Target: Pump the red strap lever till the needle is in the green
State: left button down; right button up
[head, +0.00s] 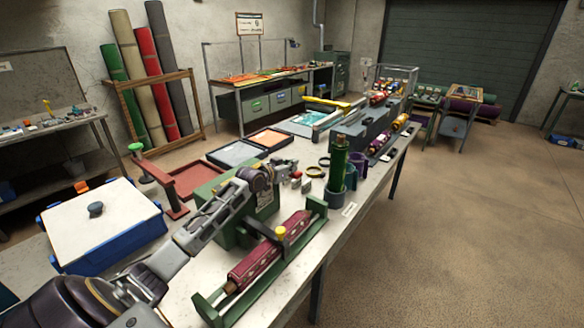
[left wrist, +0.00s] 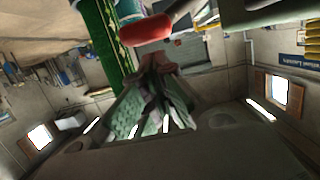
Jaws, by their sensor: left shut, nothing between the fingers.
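My left arm reaches in from the lower left over a green machine housing (head: 258,212), and my left gripper (head: 270,178) is above its far side. The gripper (left wrist: 152,105) is shut and empty in the left wrist view. A red rounded bar end (left wrist: 146,30) shows just past its fingers; whether they touch, I cannot tell. In the head view, a red arm with a green knob (head: 137,147) stands left of the housing. I cannot tell which is the strap lever. No gauge needle can be read. My right gripper is out of view.
A dark red roll (head: 262,258) lies in a green cradle at the table's front. A green roll (head: 338,158) stands in a holder behind it. A blue bin with a white lid (head: 110,222) is at the left. Open floor lies to the right.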

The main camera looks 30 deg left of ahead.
aim_at(295, 176)
pick_arm(q)
jog(key=shift+f, duration=0.35)
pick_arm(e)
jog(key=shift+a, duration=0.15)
pick_arm(q)
jog(key=shift+d+f, duration=0.2)
jog(key=shift+f, duration=0.15)
jog(key=shift+d+f+m, duration=0.45)
jog(key=shift+f+m, duration=0.05)
jog(key=shift+f, duration=0.25)
notch_tip(295, 176, down, 8)
jog(key=d+m+y+b, duration=0.1)
jog(key=d+m, duration=0.1)
jog(key=shift+s+m, duration=0.2)
jog(key=shift+m, duration=0.1)
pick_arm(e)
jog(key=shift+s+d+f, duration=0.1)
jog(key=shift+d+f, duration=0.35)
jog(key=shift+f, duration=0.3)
pick_arm(q)
jog(key=shift+d+f, duration=0.1)
jog(key=shift+f, duration=0.15)
jog(key=shift+r, duration=0.1)
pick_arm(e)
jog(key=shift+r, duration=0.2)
